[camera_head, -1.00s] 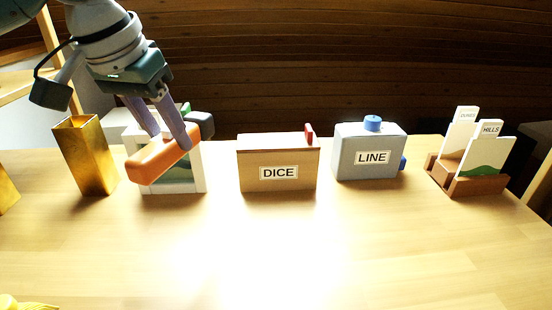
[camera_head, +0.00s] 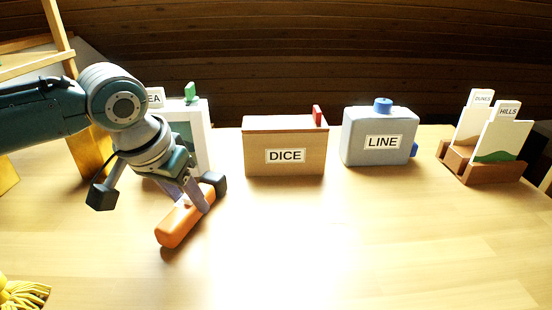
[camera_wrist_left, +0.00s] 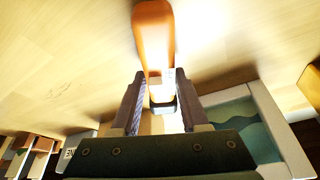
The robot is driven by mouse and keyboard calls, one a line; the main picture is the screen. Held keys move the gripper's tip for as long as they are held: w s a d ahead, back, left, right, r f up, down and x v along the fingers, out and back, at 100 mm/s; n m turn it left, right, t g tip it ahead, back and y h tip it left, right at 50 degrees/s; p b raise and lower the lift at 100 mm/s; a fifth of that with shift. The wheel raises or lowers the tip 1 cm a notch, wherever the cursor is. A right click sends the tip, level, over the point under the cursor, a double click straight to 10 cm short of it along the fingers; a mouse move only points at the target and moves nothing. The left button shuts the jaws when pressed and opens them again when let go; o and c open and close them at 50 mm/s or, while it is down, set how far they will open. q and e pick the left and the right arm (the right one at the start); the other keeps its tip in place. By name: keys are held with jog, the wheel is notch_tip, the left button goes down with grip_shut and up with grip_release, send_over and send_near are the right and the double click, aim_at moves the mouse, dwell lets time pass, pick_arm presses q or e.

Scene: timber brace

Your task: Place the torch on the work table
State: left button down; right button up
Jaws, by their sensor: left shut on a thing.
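The torch is orange with a dark end, and it shows in the head view (camera_head: 176,226) at the left of the work table (camera_head: 330,240). My left gripper (camera_head: 196,196) is shut on the torch near its dark end. The torch lies aslant, its orange end toward the front. It is low over the table top; I cannot tell whether it touches. In the left wrist view the torch (camera_wrist_left: 153,40) sits between the two fingers (camera_wrist_left: 160,100), its orange end pointing away from the gripper. My right gripper is not in view.
Behind the torch stands a white framed box (camera_head: 201,125), partly hidden by my arm. A DICE box (camera_head: 285,140), a LINE box (camera_head: 360,140) and a card holder (camera_head: 490,170) stand to its right. A gold container (camera_head: 88,150) is at left, yellow fringe (camera_head: 25,294) at front left. The front middle is clear.

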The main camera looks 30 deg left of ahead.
pick_arm(q)
jog(key=shift+c, duration=2.1)
grip_release()
jog(key=shift+f, duration=0.1)
jog(key=p+v, duration=0.5)
jog(key=v, duration=0.6)
jog(key=s+d+f+m+h, duration=0.2)
jog(key=s+d+f+m, duration=0.15)
jog(key=s+d, duration=0.75)
jog(key=s+d+y, duration=0.1)
jog(key=s, duration=0.6)
jog(key=shift+g, duration=0.3)
